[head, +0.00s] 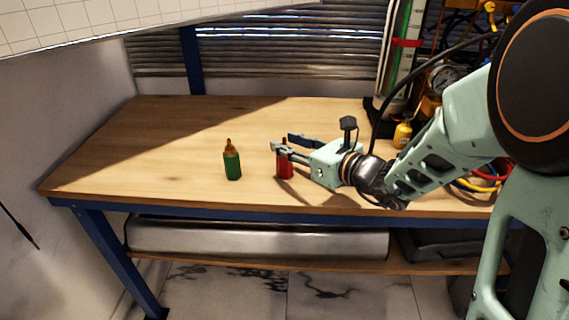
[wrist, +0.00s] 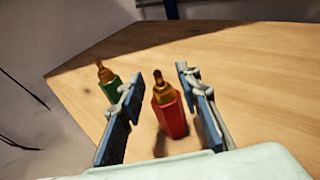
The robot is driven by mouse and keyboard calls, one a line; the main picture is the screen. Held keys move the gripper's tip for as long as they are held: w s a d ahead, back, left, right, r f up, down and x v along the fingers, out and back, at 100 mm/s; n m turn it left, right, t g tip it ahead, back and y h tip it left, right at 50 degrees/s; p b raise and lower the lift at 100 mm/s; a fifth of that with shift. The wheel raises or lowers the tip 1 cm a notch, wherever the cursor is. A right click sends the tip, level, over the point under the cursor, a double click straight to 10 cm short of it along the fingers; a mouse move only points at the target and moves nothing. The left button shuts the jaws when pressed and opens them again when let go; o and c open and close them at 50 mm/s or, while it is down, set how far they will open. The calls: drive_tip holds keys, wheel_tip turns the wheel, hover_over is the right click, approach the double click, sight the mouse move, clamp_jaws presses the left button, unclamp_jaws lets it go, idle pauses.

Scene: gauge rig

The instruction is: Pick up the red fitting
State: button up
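The red fitting (head: 285,168) stands upright on the wooden workbench, with a brass-coloured tip. In the wrist view the red fitting (wrist: 171,115) stands between the two fingers, with a visible gap to the left finger and its right side close to the right finger. My gripper (head: 281,144) reaches in from the right, its fingers on either side of the fitting's upper part. In the wrist view my gripper (wrist: 170,88) is open. Whether the right finger touches the fitting, I cannot tell.
A green fitting (head: 232,163) with a brass tip stands to the left of the red one; it also shows in the wrist view (wrist: 111,88). The workbench (head: 150,150) is clear around it. A gauge rig (head: 440,80) with hoses stands at the back right.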

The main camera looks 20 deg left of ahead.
drive_tip(key=shift+x, duration=0.75)
drive_tip(key=shift+c, duration=0.6)
clamp_jaws()
